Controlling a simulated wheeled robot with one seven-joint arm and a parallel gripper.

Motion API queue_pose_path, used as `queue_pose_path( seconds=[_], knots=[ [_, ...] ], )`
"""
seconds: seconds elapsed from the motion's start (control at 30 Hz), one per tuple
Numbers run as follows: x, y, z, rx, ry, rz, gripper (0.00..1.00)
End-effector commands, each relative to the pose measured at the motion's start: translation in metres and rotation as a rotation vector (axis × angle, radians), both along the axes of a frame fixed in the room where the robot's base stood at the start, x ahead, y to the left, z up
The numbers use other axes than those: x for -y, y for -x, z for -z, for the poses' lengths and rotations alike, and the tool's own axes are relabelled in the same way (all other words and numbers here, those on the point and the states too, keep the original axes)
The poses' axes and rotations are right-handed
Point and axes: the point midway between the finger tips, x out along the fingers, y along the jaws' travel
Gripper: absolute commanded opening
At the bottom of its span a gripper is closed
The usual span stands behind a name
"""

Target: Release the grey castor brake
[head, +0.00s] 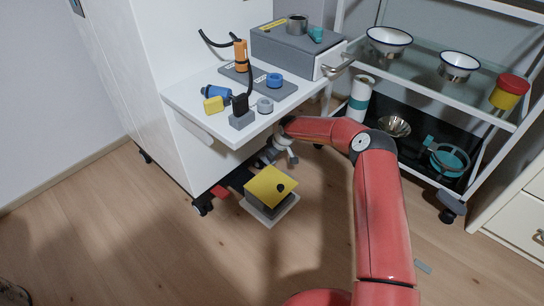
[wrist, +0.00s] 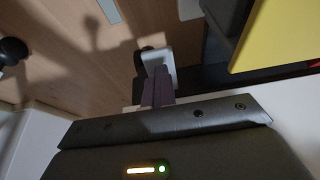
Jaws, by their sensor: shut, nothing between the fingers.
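My gripper (wrist: 158,86) shows in the wrist view with its two fingers together and nothing between them. A light grey tab (wrist: 158,56), which looks like the grey castor brake, lies just beyond the fingertips with a dark rounded part beside it. I cannot tell whether the fingers touch it or whether it is up or down. In the head view my arm reaches low under the white bench shelf, and the brake cannot be made out there. A black castor (head: 202,206) stands at the cabinet's near corner, with a red pedal (head: 220,191) beside it.
A grey block with a yellow top (head: 270,186) sits on a white plate near my gripper; its yellow face (wrist: 285,32) fills the wrist view's upper right. The white shelf (head: 190,97) overhangs. A trolley with bowls (head: 389,40) stands right. The front floor is mostly clear.

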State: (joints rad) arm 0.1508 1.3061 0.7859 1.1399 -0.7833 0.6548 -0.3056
Motion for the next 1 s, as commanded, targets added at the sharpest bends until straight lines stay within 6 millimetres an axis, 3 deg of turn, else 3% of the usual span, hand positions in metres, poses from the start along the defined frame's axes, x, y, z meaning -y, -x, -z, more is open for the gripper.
queue_pose_path(
  seconds=[0.47, 0.9, 1.0],
  knots=[
    [0.0, 0.0, 0.0, 0.0, 0.0, 0.0, 0.01],
    [0.0, 0.0, 0.0, 0.0, 0.0, 0.0, 0.58],
    [0.0, 0.0, 0.0, 0.0, 0.0, 0.0, 0.58]
  ],
)
